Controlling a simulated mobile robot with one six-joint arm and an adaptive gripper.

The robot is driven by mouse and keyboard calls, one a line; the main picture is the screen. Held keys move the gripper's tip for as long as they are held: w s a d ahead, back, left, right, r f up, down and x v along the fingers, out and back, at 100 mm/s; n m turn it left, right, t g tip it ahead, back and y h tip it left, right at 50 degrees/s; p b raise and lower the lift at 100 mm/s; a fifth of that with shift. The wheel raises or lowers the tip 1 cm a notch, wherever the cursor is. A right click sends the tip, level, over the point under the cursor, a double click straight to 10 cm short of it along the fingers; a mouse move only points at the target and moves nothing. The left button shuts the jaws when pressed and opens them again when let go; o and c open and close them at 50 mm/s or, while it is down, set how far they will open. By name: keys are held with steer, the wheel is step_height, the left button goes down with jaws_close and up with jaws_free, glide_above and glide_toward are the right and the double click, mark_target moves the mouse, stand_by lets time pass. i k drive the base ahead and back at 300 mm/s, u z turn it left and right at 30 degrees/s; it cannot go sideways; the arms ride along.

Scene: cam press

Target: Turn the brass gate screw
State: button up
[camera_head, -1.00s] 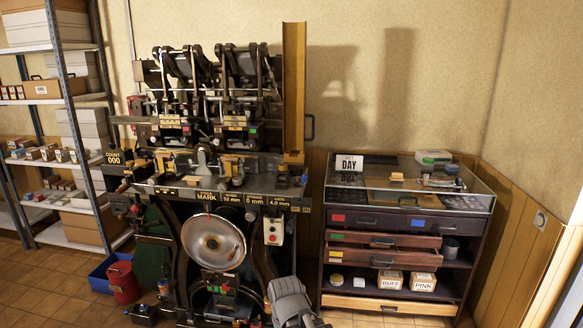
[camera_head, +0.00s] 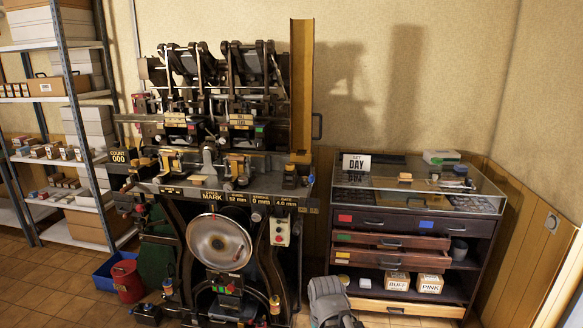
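The dark press (camera_head: 205,245) stands against the back wall, with a round silver wheel (camera_head: 218,243) low on its front. Several brass-coloured parts show on it, including a fitting at the left of its bed (camera_head: 171,161) and one near the middle (camera_head: 237,166). At this size I cannot tell which is the gate screw. A label strip (camera_head: 284,202) along the bed's front edge appears to read 4.0 mm at its right end. A grey part of my arm (camera_head: 333,302) shows at the bottom centre. My gripper is not in view.
A metal shelf rack (camera_head: 76,130) with boxes stands at the left. A red can (camera_head: 127,282) and blue bin (camera_head: 104,277) sit on the floor left of the press.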

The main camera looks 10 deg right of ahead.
mark_target(289, 166)
steer(key=z, duration=0.1)
steer(key=i, duration=1)
steer(key=u, duration=0.05)
